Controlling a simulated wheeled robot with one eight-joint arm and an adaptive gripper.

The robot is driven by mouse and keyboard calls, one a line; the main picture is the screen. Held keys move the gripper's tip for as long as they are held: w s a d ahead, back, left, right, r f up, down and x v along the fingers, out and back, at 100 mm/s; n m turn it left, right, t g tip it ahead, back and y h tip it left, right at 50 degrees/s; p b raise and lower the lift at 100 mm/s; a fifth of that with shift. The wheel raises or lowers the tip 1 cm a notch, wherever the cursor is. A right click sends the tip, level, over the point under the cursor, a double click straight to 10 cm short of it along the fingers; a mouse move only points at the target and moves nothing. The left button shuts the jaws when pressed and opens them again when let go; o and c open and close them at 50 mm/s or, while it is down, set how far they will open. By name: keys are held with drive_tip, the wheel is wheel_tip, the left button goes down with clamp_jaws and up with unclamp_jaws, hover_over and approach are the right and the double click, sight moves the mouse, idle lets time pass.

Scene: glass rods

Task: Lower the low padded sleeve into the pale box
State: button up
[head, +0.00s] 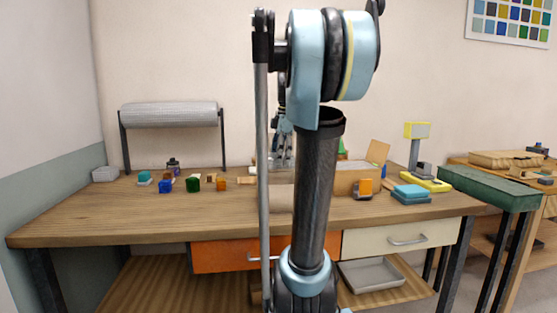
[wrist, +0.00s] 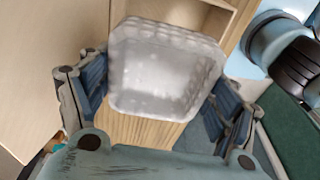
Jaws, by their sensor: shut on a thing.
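My gripper (wrist: 163,92) is shut on the low padded sleeve (wrist: 165,80), with one finger on each side of it. The sleeve is a whitish, bubbly, translucent square piece with a raised rim around a shallow hollow. In the head view my gripper (head: 284,128) hangs over the back of the workbench, partly hidden by my arm. A pale tan box (head: 352,182) stands on the bench just right of my arm, its left part hidden. In the wrist view, pale walls of an open box (wrist: 222,8) show beyond the sleeve's far edge; the sleeve hides the rest.
Small coloured blocks (head: 193,184) lie on the left of the workbench (head: 120,215). An orange block (head: 365,187), teal pads (head: 411,194) and a yellow-based scale (head: 428,181) stand right of the box. A wrap roll (head: 168,114) stands at the back left.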

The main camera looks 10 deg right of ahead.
sight(280, 181)
drive_tip(key=shift+f, duration=4.55)
drive_tip(key=shift+f, duration=0.1)
drive_tip(key=o, duration=0.8)
drive_tip(key=shift+o, duration=0.2)
